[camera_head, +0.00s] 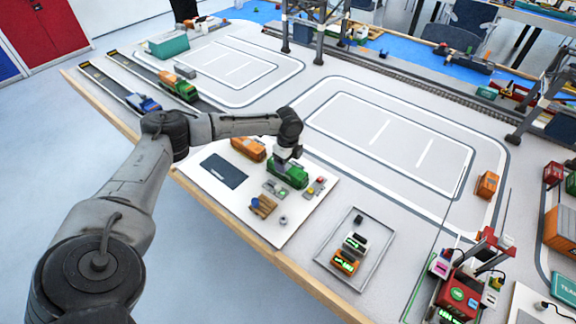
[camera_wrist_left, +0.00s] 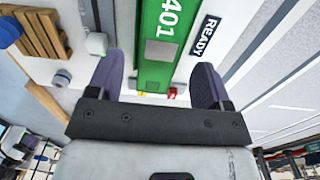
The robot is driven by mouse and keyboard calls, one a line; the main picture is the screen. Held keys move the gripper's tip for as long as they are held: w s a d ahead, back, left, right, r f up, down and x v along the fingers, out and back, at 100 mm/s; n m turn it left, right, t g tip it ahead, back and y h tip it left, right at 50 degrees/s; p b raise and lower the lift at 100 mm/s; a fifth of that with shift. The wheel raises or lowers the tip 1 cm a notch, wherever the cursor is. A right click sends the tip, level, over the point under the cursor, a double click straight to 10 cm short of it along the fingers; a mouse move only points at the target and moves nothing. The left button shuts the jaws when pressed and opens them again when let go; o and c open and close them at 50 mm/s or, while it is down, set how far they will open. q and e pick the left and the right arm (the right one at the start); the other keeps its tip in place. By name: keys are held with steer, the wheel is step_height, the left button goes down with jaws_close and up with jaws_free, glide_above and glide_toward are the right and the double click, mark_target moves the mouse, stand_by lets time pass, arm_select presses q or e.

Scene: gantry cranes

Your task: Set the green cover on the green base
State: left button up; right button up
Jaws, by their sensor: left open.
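A green block-shaped piece (camera_head: 291,178) sits on the white board, under my left gripper (camera_head: 286,162). In the left wrist view its green top (camera_wrist_left: 162,32), marked 401, lies between the two fingers of my left gripper (camera_wrist_left: 157,82). The fingers are open, one on each side, with a gap to the green sides. I cannot tell whether this piece is the cover, the base, or both together. A small grey part (camera_head: 275,188) lies just left of it. My right gripper is not in view.
The white board (camera_head: 292,223) also carries an orange piece (camera_head: 248,148), a dark pad (camera_head: 223,171), and a small wooden pallet (camera_head: 263,206). A shallow framed tray (camera_head: 333,236) with small modules stands to the right. A red-topped crane device (camera_head: 458,297) is at the lower right.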

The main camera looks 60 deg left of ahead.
mark_target(288, 167)
arm_select(q)
step_height(288, 167, up, 8)
steer(key=p, duration=0.1)
steer(key=shift+p, duration=0.4)
